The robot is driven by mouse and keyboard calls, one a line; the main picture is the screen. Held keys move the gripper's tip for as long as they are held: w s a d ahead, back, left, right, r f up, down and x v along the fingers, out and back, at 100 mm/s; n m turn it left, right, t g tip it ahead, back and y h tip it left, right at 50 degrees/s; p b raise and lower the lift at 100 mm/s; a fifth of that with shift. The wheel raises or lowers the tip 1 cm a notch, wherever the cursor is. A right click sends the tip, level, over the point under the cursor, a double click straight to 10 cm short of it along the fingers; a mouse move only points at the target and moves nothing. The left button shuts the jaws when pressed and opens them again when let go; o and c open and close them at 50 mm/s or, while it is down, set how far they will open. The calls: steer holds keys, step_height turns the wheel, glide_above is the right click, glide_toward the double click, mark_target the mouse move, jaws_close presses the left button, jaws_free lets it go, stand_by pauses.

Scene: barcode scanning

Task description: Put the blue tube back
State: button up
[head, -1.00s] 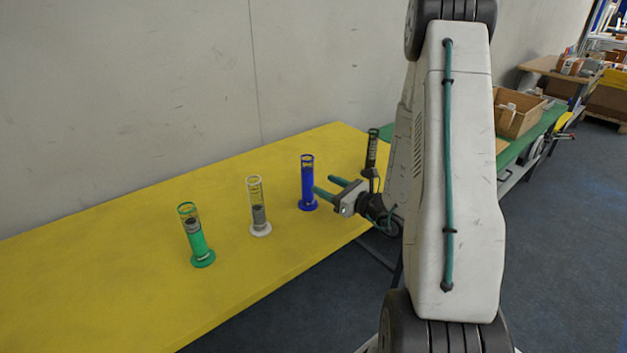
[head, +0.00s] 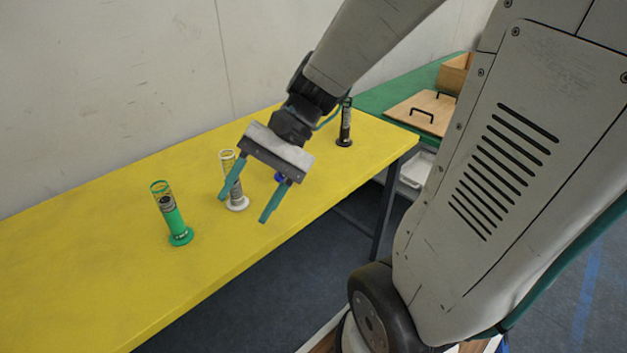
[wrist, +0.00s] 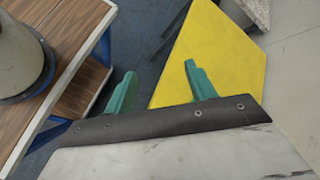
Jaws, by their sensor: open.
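The blue tube (head: 279,177) is mostly hidden behind my gripper in the head view. Only a bit of its blue base shows, on the yellow table. My gripper (head: 242,208) is open and empty, tilted down in front of the tubes, its green fingers towards the table's front edge. The wrist view shows both spread fingers (wrist: 160,74) with nothing between them and no tube in sight.
A white tube (head: 233,190) stands just behind the left finger. A green tube (head: 175,222) stands further left and a black tube (head: 345,125) at the back right. The yellow table (head: 90,265) is clear at left. A green table (head: 385,97) with a wooden lid adjoins.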

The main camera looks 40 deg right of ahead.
steer(key=s+d+r+n+t+h, duration=0.2)
steer(key=s+d+r+n+h, duration=0.2)
steer(key=s+d+n+h, duration=0.2)
steer(key=s+n+h, duration=0.2)
steer(key=h, duration=0.1)
steer(key=shift+h, duration=0.4)
